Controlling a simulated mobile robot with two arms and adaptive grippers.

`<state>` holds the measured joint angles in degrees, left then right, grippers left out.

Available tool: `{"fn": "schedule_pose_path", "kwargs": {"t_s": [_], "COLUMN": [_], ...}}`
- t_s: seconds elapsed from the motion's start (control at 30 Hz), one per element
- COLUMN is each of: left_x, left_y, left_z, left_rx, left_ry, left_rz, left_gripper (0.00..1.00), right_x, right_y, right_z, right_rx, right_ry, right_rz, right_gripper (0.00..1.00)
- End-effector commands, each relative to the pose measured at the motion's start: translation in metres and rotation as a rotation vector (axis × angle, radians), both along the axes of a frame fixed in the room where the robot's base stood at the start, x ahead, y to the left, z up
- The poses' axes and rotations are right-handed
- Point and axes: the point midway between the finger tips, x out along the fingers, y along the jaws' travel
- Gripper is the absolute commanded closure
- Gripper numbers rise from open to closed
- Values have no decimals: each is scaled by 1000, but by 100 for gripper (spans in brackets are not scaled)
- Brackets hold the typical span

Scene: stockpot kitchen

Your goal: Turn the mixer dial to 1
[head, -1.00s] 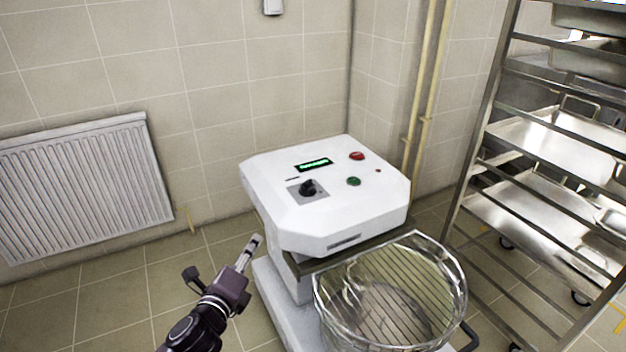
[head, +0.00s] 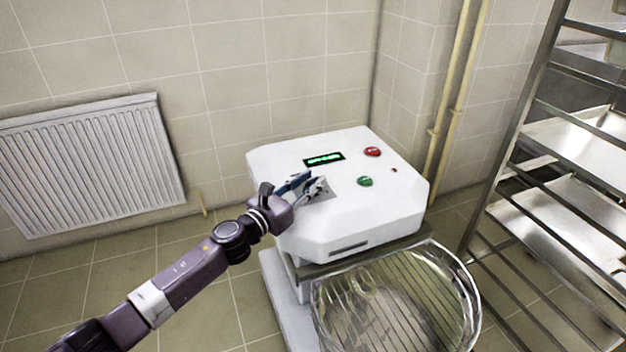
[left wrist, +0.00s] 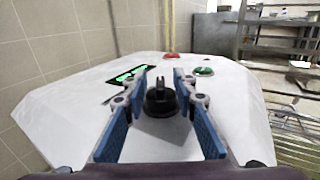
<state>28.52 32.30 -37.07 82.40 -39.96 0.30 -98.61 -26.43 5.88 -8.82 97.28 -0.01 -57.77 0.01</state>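The white mixer (head: 375,205) stands on the floor with its control panel on top. Its black dial (left wrist: 160,97) shows in the left wrist view on a grey plate, its ridge pointing roughly away from the camera. My left gripper (left wrist: 155,90) is open, with its blue-padded fingers on either side of the dial; I cannot tell whether they touch it. In the head view, my left gripper (head: 312,184) reaches over the panel and mostly hides the dial. The dial's number marks are not readable. My right gripper is not in view.
A green display (head: 323,159), red button (head: 373,151) and green button (head: 365,181) are on the panel. A wire guard and bowl (head: 395,305) sit in front. A metal rack (head: 510,130) stands right; a radiator (head: 90,165) is on the left wall.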

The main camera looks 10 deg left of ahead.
Motion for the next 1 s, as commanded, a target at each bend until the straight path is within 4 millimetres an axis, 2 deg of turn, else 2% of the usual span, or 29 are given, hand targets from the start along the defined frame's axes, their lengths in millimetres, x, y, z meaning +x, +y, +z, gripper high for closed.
{"fn": "schedule_pose_path", "kwargs": {"t_s": [0.1,0.4,0.67,1.0], "left_x": [7,9,9,8], "left_y": [-4,-5,-5,-5], "left_z": [0,0,0,1], "left_rx": [0,0,-1,-2], "left_ry": [-1,0,0,1], "left_rz": [-1,0,0,14], "left_gripper": [74,74,100,100], "right_x": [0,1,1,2], "right_y": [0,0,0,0], "right_z": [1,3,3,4], "right_rx": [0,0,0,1], "right_ry": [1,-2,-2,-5], "right_rz": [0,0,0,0], "right_gripper": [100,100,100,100]}}
